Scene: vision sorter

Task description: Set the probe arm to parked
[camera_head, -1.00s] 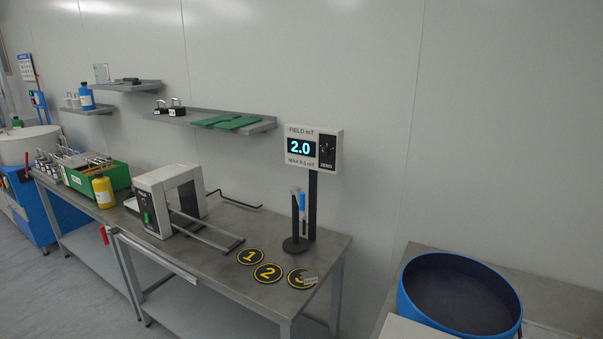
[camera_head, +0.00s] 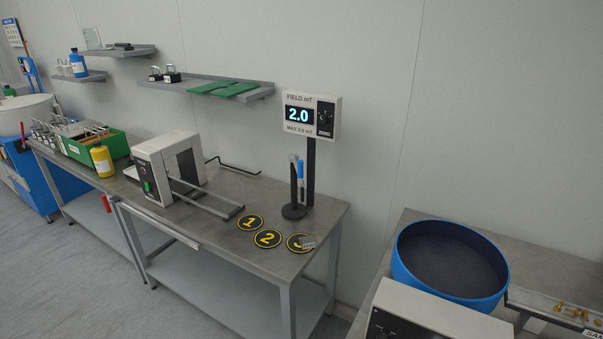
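The field meter (camera_head: 311,116) stands on a black post at the right part of the grey bench. Its display reads 2.0, with a dark knob marked ZERO at its right. A slim upright probe with a blue section (camera_head: 300,171) sits just left of the post, beside a thin grey upright piece (camera_head: 293,166), above a round black base (camera_head: 294,211). I cannot tell which piece is the probe arm or which setting it has. Neither of my grippers is in view.
A white tunnel device (camera_head: 165,168) with rails stands mid-bench. Several numbered discs (camera_head: 267,238) lie at the front right, a small grey tag (camera_head: 309,244) on the third. A blue bowl (camera_head: 451,258) and a white box (camera_head: 430,315) stand right, past a gap. Shelves (camera_head: 205,87) hang behind.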

